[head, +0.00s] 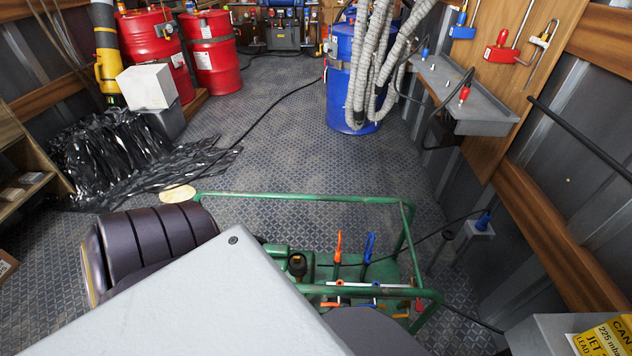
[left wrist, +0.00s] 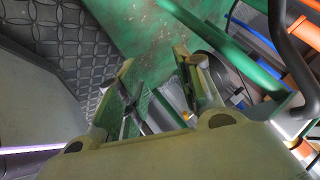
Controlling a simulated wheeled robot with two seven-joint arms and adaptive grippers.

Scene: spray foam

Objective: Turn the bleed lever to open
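A green tubular frame (head: 300,198) encloses a green machine at the bottom centre of the head view. On it stand an orange lever (head: 338,247) and a blue lever (head: 369,247), both upright. Small orange-and-white and blue-and-white handles (head: 362,306) sit lower. I cannot tell which one is the bleed lever. In the left wrist view my left gripper (left wrist: 155,62) has its two fingers apart, over a green surface (left wrist: 150,30). Small metal parts show between and beyond the fingers; nothing is clearly held. Orange pipes (left wrist: 277,28) show at the right. My right gripper is not seen.
A blue drum (head: 348,85) with grey hoses stands behind the frame. A grey wall shelf (head: 470,105) is at the right, and a yellow box (head: 606,335) at the lower right. Black sheeting (head: 110,150) lies left. Patterned floor between is mostly clear, crossed by a cable.

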